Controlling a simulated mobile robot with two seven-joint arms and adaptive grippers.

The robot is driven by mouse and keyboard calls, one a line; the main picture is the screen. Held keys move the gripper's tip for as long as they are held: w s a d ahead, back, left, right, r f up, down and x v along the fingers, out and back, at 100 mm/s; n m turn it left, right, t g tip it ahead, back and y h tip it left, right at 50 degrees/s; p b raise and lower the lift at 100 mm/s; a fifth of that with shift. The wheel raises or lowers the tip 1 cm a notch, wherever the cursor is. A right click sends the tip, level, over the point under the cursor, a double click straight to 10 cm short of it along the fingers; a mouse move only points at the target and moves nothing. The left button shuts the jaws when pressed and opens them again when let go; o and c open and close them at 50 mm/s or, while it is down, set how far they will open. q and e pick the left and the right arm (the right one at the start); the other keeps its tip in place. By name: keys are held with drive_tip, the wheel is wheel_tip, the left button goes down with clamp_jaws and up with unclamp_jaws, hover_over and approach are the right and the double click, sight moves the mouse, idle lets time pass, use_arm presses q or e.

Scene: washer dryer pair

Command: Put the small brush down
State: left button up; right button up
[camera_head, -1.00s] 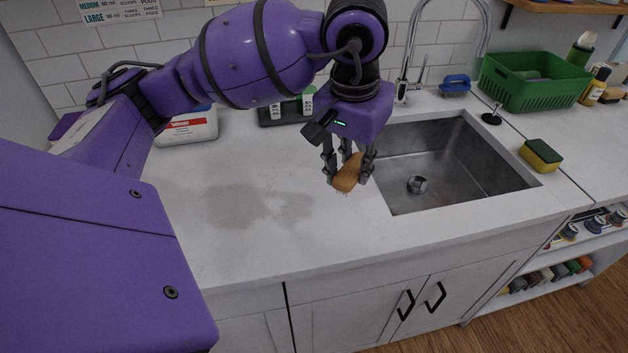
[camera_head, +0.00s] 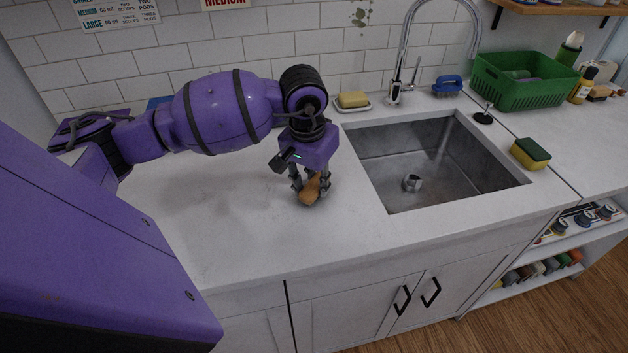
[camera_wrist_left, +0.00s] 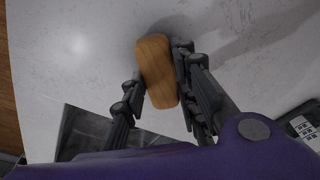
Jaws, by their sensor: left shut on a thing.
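The small brush (camera_head: 309,192) has a brown wooden back. My left gripper (camera_head: 312,185) is shut on it, pointing down at the white counter (camera_head: 230,220) left of the sink. In the left wrist view the brush's wooden back (camera_wrist_left: 157,70) lies between the two fingers of my left gripper (camera_wrist_left: 158,90). The brush is at or just above the counter; I cannot tell if it touches. Its bristles are hidden in both views. My right gripper is not in view.
The sink (camera_head: 425,170) is right of the gripper. A soap bar on a dish (camera_head: 353,101) stands behind it. A blue brush (camera_head: 447,84), a green basket (camera_head: 520,80) and a sponge (camera_head: 530,153) are farther right. The counter's front left is clear.

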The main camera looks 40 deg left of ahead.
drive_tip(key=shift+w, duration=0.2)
use_arm(q)
drive_tip(key=shift+f, duration=0.15)
drive_tip(key=o, duration=0.9)
drive_tip(key=shift+o, duration=0.6)
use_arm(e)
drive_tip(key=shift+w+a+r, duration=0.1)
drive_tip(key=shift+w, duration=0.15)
